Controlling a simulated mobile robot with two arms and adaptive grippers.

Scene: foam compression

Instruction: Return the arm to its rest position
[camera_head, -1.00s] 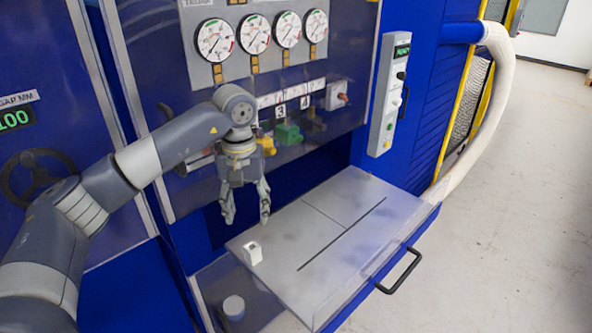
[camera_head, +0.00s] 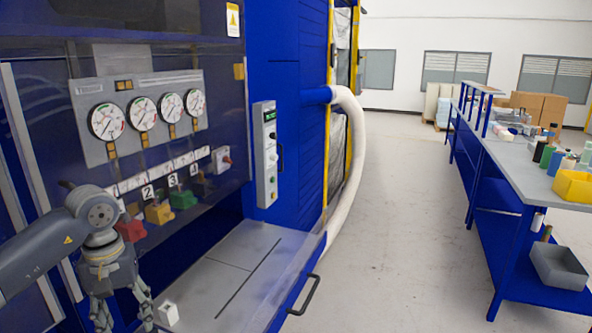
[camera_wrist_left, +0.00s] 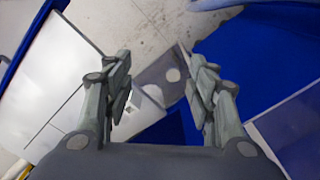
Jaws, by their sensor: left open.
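My left arm (camera_head: 45,245) comes in from the left in the head view. Its gripper (camera_head: 122,318) hangs downward near the lower left, in front of the blue machine. In the left wrist view the gripper (camera_wrist_left: 158,85) has its two fingers spread apart with nothing between them. It hangs above the grey metal shelf (camera_head: 215,275) at its left end. A small white block (camera_head: 169,314) lies to the right of the fingers in the head view. The right gripper is not in view.
The panel holds several round gauges (camera_head: 143,113) and coloured valve handles (camera_head: 183,199). A grey control box (camera_head: 265,155) and a white hose (camera_head: 350,165) are further right. A blue workbench (camera_head: 505,165) stands at the right. The floor between (camera_head: 400,220) is clear.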

